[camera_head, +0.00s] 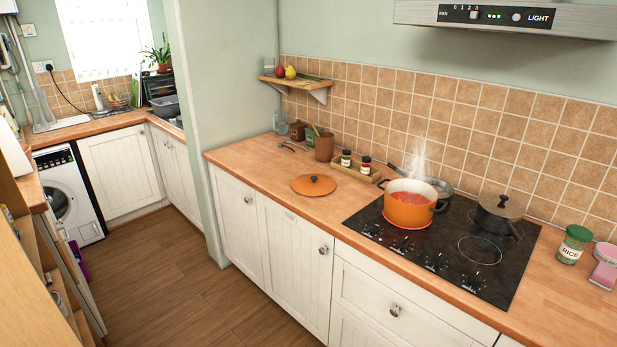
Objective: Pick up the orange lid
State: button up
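The orange lid (313,185) lies flat on the wooden counter, left of the black hob. It is round with a small dark knob on top. The counter around it is bare on its front and left sides. My gripper is not in view, so its state and its distance from the lid do not show.
A steaming orange pot (409,209) stands on a red-glowing ring of the hob (478,268). A dark lidded pot (497,214) stands to its right. Spice jars (365,165) and a brown utensil pot (324,147) stand behind the lid. The wooden floor (150,270) is clear.

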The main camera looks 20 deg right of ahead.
aim_at(310, 184)
jog(key=u, duration=0.15)
jog(key=i, duration=0.8)
jog(key=u, duration=0.85)
jog(key=i, duration=0.6)
jog(key=u, duration=0.3)
